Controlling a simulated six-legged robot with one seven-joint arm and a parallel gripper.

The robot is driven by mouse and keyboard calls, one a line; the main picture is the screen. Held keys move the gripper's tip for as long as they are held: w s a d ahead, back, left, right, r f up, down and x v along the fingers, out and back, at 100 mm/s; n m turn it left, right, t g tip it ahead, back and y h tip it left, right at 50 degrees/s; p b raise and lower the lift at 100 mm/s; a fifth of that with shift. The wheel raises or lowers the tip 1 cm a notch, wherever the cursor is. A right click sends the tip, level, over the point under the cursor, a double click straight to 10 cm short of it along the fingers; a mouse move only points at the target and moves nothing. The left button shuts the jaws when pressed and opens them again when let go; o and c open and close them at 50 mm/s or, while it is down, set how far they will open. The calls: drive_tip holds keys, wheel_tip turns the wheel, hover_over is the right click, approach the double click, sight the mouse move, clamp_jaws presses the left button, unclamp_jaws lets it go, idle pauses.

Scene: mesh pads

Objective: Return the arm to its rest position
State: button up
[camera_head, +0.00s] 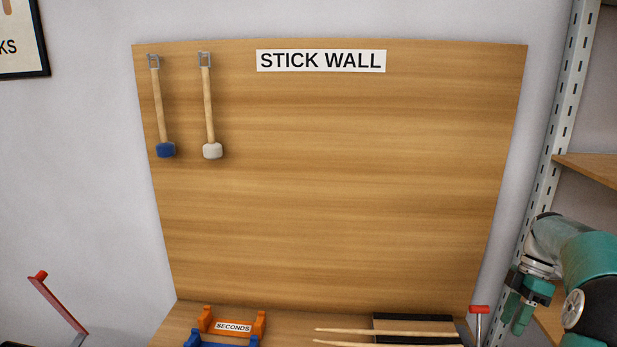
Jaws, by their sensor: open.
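My arm (577,250) comes in at the lower right edge of the picture. My gripper (522,308) is at the lower right, pointing down, in front of the metal rack post and right of the wooden board. It is open, and nothing shows between its fingers. Part of the arm is cut off by the right and bottom edges.
A wooden board (340,200) labelled STICK WALL holds a blue-headed mallet (160,105) and a white-headed mallet (209,105). Below lie an orange holder (250,327), a blue holder (222,343) and drumsticks (375,331). A red-topped post (479,311) stands near my gripper. A perforated rack post (555,120) carries shelves.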

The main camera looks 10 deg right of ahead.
drive_tip(key=s+a+r+m+t+h, duration=0.1)
drive_tip(key=a+r+m+t+h, duration=0.3)
drive_tip(key=a, duration=0.7)
drive_tip(key=s+a+r+m+g, duration=0.1)
drive_tip(key=s+a+r+m, duration=0.15)
drive_tip(key=a+r, duration=0.65)
drive_tip(key=s+a+f+m+t, duration=0.2)
drive_tip(key=s+a, duration=0.3)
drive_tip(key=a, duration=0.3)
drive_tip(key=s+a+f+m+t, duration=0.3)
drive_tip(key=s+a+m, duration=0.2)
drive_tip(key=a, duration=0.3)
drive_tip(key=shift+s+a+f, duration=0.15)
drive_tip(key=shift+s+f, duration=0.25)
drive_tip(key=shift+s, duration=0.25)
drive_tip(key=shift+w, duration=0.15)
